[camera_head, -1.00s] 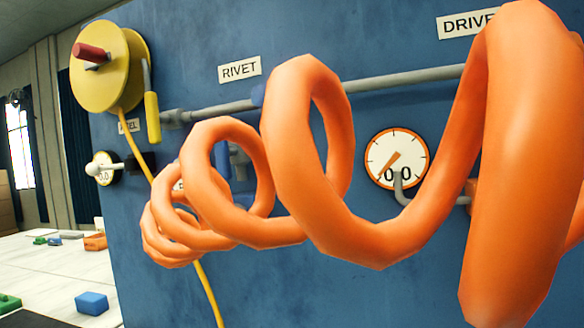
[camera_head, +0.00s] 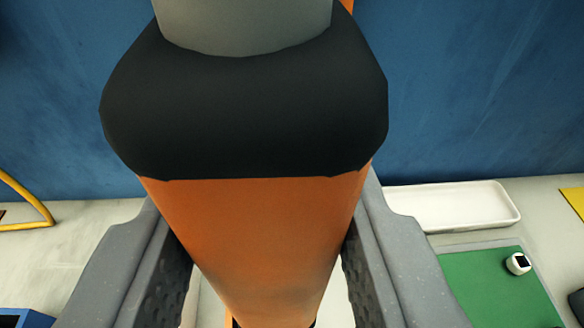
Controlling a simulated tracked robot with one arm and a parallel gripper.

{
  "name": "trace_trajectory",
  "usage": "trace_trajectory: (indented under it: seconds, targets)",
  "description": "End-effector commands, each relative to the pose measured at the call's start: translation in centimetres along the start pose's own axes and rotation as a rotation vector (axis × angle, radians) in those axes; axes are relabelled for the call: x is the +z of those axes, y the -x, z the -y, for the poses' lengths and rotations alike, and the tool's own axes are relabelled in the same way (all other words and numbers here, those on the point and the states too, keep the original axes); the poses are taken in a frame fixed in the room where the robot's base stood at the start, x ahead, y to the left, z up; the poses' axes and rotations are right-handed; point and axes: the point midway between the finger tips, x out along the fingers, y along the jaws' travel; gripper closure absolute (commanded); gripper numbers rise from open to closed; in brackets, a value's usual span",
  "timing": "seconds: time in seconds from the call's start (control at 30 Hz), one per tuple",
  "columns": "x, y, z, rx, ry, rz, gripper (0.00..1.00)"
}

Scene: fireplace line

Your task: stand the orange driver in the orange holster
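The orange driver (camera_head: 260,235) fills the middle of the view, very close to the camera, with a black collar and a grey upper end. My gripper (camera_head: 262,265) has one grey finger on each side of the driver's orange body. The fingers press against its sides and appear shut on it.
A blue panel (camera_head: 480,90) stands behind. Below it, a white tray (camera_head: 455,207) and a green mat (camera_head: 495,295) with a small white-and-black item (camera_head: 518,264) lie at right.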

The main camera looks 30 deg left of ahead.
Motion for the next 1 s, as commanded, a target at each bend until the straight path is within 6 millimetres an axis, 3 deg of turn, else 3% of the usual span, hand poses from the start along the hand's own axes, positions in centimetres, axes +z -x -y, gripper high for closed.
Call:
trace_trajectory:
  seconds: [0.13, 0.43, 1.0]
  targets:
    - [-0.1, 0.1, 1.6, -0.023, 0.006, -0.003, 1.0]
    - [0.0, 0.3, 1.7, -0.025, 0.006, -0.006, 1.0]
    - [5.0, -1.0, 1.1, -0.017, 0.004, -0.002, 1.0]
